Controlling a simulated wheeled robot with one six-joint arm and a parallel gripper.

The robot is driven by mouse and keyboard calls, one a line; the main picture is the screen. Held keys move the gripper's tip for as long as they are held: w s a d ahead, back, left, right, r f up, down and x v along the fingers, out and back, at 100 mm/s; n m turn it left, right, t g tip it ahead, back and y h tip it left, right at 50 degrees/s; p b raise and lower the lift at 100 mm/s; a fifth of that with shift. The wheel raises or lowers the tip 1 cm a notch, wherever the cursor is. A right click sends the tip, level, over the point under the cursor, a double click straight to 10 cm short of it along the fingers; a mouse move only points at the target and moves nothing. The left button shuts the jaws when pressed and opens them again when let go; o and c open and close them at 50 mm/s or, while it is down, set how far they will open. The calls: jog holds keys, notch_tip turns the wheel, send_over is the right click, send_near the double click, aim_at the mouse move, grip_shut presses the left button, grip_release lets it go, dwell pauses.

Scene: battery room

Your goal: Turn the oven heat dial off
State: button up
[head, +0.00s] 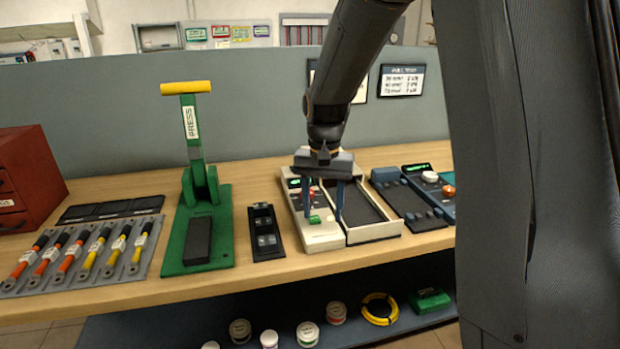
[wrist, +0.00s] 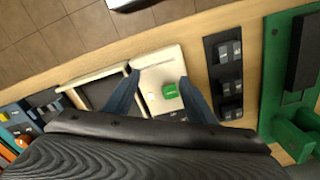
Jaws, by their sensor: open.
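My gripper (head: 324,212) is open, its two blue fingers pointing down over a cream unit (head: 318,238). The unit has a green button (head: 315,219), a red part (head: 311,196) and a small lit display. In the wrist view, the fingers (wrist: 160,82) straddle the cream panel, with the green button (wrist: 170,91) between them and nothing held. No dial can be surely told as the oven heat dial. A white round knob (head: 430,177) sits beside a green display on a dark unit at the right. An orange-red knob (head: 448,190) is near it on a teal unit.
A cream-framed dark tray (head: 372,234) adjoins the cream panel. A black switch block (head: 266,232) and a tall green press (head: 221,235) with a yellow handle stand left. Cables (head: 82,262) and a red cabinet (head: 30,170) are farther left. A grey partition (head: 250,110) stands behind the bench.

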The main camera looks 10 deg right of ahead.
jog(key=w+r+m+p, duration=0.1)
jog(key=w, duration=0.4)
jog(key=w+r+m+p, duration=0.1)
jog(key=w+r+m, duration=0.1)
jog(key=w, duration=0.3)
jog(key=w+r+m+p, duration=0.1)
jog(key=w+m, duration=0.1)
jog(key=w, duration=0.3)
jog(key=shift+w+d+r+p, duration=0.15)
jog(key=shift+w+p, duration=0.1)
jog(key=shift+p, duration=0.1)
jog(key=shift+w+m, duration=0.3)
jog(key=shift+w, duration=0.25)
notch_tip(320, 180, down, 8)
jog(key=p, duration=0.2)
jog(key=shift+r+p, duration=0.2)
jog(key=shift+p, duration=0.2)
jog(key=shift+c, duration=0.4)
jog(key=c, duration=1)
jog(key=shift+o, duration=0.2)
